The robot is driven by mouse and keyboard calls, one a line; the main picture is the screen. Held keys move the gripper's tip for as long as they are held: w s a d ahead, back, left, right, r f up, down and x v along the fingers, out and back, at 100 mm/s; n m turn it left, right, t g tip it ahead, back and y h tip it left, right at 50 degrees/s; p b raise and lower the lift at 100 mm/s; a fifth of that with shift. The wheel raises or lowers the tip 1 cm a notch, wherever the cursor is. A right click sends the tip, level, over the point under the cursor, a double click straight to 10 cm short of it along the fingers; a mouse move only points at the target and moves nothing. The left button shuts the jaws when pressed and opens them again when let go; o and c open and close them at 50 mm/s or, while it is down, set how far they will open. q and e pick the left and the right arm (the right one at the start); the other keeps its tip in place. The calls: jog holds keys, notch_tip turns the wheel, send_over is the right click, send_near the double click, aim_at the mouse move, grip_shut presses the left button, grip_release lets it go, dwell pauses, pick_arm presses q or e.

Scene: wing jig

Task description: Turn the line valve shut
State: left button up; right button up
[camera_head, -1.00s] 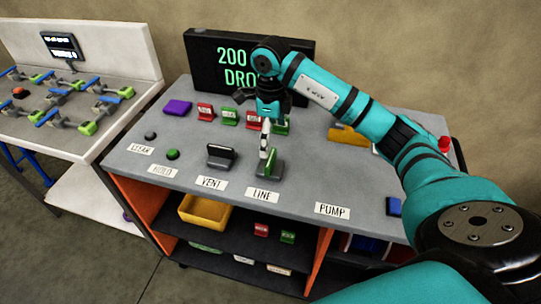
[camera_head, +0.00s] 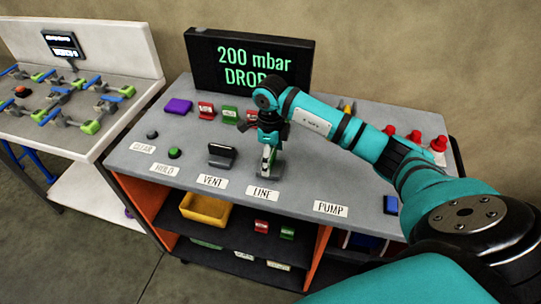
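The line valve (camera_head: 271,173) stands on the grey bench top, behind the LINE label (camera_head: 263,193). My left gripper is not in view.
The vent valve (camera_head: 222,155), with a dark handle, stands just left. Black and green knobs are further left. A display (camera_head: 222,62) at the back reads "200 mbar DROP", partly covered by my arm. Red knobs (camera_head: 414,136) stand at the right.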

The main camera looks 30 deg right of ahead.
jog(key=c, duration=0.7)
jog(key=shift+m, duration=0.3)
jog(key=m+b, duration=0.1)
jog(key=m, duration=0.1)
jog(key=shift+m, duration=0.3)
jog(key=m+b, duration=0.1)
jog(key=m, duration=0.2)
jog(key=shift+m, duration=0.4)
jog(key=m+b, duration=0.1)
jog(key=m, duration=1)
jog(key=shift+r, duration=0.1)
